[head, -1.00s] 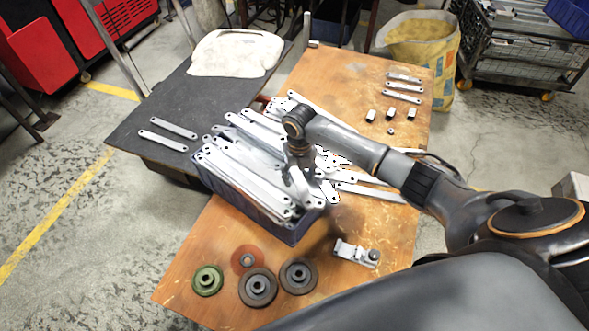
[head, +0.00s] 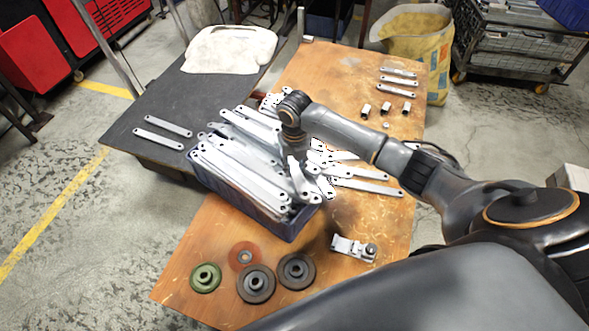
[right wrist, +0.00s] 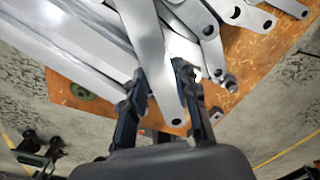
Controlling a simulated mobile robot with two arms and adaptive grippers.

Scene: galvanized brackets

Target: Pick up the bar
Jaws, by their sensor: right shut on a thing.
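Several long, light grey metal bars with holes near their ends lie heaped in a dark blue crate (head: 262,226). My right gripper (head: 300,178) is over the crate's right side, among the bar ends. In the right wrist view the gripper (right wrist: 163,98) has one finger on each side of a bar (right wrist: 153,50) and is shut on it. That bar's rounded end with a hole sticks out between the fingers towards my wrist. Its far end runs out of the picture, and I cannot tell whether it still touches the heap. My left gripper is not in view.
More bars lie loose on the wooden table (head: 222,240) right of the crate. Several round wheels, including a green one (head: 205,277), and a metal clamp (head: 354,248) are at the front. Two bars lie on the dark mat (head: 125,120). A yellow sack (head: 425,60) stands behind.

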